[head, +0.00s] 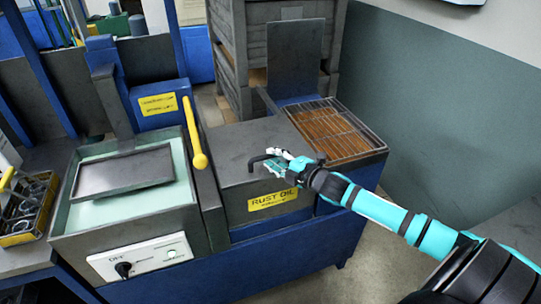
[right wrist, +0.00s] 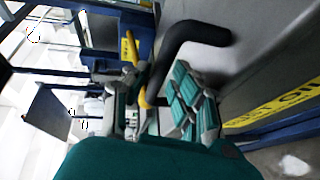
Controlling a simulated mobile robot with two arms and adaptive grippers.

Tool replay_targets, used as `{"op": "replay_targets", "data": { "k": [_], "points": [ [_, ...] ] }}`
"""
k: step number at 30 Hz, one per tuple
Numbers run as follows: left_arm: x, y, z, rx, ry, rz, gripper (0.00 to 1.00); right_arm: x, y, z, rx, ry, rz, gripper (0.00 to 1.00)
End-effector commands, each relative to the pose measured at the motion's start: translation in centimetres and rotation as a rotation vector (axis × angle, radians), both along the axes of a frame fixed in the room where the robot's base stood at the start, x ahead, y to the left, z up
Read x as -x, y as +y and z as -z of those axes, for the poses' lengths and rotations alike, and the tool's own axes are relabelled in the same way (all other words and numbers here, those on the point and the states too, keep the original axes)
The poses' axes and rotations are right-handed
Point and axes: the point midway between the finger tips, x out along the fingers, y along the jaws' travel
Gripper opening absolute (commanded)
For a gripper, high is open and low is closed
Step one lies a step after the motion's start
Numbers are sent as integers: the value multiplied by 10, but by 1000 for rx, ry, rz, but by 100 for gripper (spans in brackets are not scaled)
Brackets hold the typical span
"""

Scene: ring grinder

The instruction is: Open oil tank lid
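The oil tank lid (head: 232,150) is a dark grey flat cover, lying closed on the tank above a yellow "RUST OIL" label (head: 272,199). A black bent handle (head: 256,161) stands on the lid; it also shows in the right wrist view (right wrist: 195,38). My right gripper (head: 288,165) is at the handle's bar. In the right wrist view the bar runs down between the fingers (right wrist: 155,100), which look closed around it; their tips are partly hidden. My left gripper is not in view.
A wire-grid tray (head: 335,128) is right of the lid. A yellow lever (head: 194,130) stands to its left, beside a coolant basin with a dark plate (head: 124,172). Stacked grey crates (head: 270,40) stand behind. Floor at the right is clear.

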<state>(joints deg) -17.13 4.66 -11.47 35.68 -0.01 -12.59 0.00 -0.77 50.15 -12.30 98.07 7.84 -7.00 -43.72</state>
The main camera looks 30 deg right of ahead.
Motion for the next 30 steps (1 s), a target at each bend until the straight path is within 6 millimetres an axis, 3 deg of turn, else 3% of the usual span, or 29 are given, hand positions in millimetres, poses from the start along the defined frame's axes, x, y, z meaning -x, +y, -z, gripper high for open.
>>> {"op": "replay_targets", "data": {
  "k": [6, 16, 22, 30],
  "points": [
    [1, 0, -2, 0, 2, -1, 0, -16, 3, 2, -1, -1, -1, 25],
    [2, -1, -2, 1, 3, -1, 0, -18, 4, 3, 0, 0, -1, 25],
    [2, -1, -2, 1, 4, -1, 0, -18, 4, 3, 0, 0, -1, 0],
    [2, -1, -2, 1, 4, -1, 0, -18, 4, 3, -1, 0, -1, 0]
  ]
}}
